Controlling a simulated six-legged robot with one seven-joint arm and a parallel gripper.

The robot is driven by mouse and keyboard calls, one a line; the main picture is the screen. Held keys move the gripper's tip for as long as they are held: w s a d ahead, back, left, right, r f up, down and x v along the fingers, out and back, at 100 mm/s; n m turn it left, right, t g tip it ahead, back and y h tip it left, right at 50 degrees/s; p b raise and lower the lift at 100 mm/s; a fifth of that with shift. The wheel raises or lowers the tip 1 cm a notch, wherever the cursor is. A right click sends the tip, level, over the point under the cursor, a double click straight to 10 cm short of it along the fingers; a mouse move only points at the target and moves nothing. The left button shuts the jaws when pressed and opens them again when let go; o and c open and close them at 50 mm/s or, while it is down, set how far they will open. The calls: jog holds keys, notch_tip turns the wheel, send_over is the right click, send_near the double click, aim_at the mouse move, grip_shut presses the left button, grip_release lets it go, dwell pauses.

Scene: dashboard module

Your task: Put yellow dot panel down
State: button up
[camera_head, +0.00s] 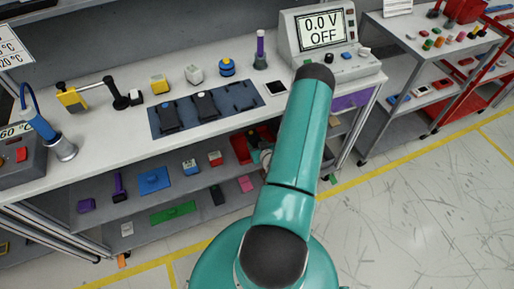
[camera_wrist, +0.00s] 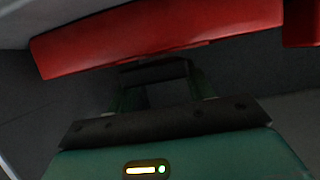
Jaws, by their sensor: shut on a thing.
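My gripper (camera_wrist: 156,80) is in the wrist view, its two fingers pointing away from the camera. It is shut on a dark thing (camera_wrist: 153,70), of which only a narrow edge shows between the fingertips. No yellow dot shows, so I cannot tell whether this is the yellow dot panel. A long red surface (camera_wrist: 150,42) lies just beyond the fingertips; I cannot tell whether it touches the held thing. In the head view, my teal arm reaches down by the workbench, and my gripper is mostly hidden near a red bin (camera_head: 240,148) on the shelf under the worktop.
The worktop (camera_head: 110,135) carries a dark blue tray (camera_head: 238,98) with black modules and a voltage display unit (camera_head: 322,32).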

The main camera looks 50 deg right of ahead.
jog(key=shift+w+d+f, duration=0.2)
jog(key=shift+w+f, duration=0.05)
jog(key=shift+f, duration=1.55)
jog(key=shift+s+a+f, duration=0.1)
jog(key=shift+f, duration=0.3)
jog(key=o, duration=1)
jog(key=shift+f, duration=0.15)
jog(key=shift+s+a, duration=0.1)
jog(key=shift+s, duration=0.05)
jog(key=shift+s+a+r, duration=0.1)
jog(key=shift+s+r, duration=0.15)
jog(key=shift+r, duration=0.2)
jog(key=v, duration=1.1)
jog(key=shift+r, duration=0.3)
